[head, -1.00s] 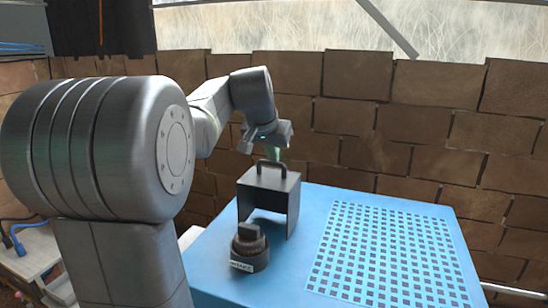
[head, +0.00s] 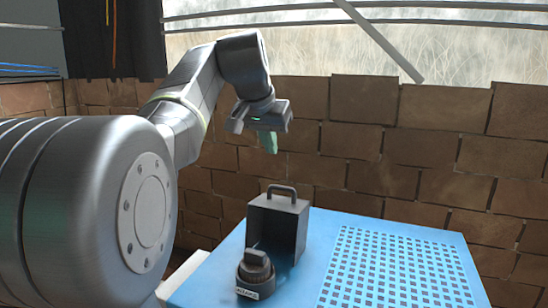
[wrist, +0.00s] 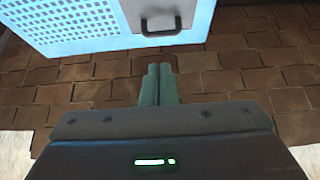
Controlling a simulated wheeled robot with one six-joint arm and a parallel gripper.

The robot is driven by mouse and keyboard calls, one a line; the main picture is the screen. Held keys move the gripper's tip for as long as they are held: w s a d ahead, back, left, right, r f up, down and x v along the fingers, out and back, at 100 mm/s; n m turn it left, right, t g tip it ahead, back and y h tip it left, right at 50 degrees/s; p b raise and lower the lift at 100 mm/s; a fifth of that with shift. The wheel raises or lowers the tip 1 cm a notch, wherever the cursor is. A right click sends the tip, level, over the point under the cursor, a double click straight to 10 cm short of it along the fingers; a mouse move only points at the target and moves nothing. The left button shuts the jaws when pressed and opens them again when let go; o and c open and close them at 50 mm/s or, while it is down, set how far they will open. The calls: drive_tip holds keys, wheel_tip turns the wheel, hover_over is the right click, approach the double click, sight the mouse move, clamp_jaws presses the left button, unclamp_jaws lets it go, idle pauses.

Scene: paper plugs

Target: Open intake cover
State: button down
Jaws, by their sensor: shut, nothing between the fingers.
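The dark grey box-like cover (head: 290,228) with a handle (head: 282,189) at its top stands on the blue table, behind a round dark plug-like part (head: 255,270) with a white label, which appears to read INTAKE. I cannot tell if the cover is hinged. In the wrist view the cover's grey face (wrist: 185,14) and handle (wrist: 161,28) show at the table edge. My gripper (head: 270,150) hangs above the cover, apart from the handle. Its green fingers are together and empty, also in the wrist view (wrist: 158,69).
The blue table (head: 215,285) carries a perforated grid (head: 395,270) on its right side. A brown block wall (head: 400,150) stands behind the table. The space between my gripper and the cover is clear.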

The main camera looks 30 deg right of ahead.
sight(283, 188)
drive_tip(key=shift+s+a+r, duration=0.15)
drive_tip(key=shift+a+r, duration=0.05)
drive_tip(key=shift+r, duration=0.25)
drive_tip(key=shift+f, duration=0.1)
drive_tip(key=x, duration=1.3)
drive_tip(key=shift+d+f, duration=0.25)
drive_tip(key=shift+d, duration=0.1)
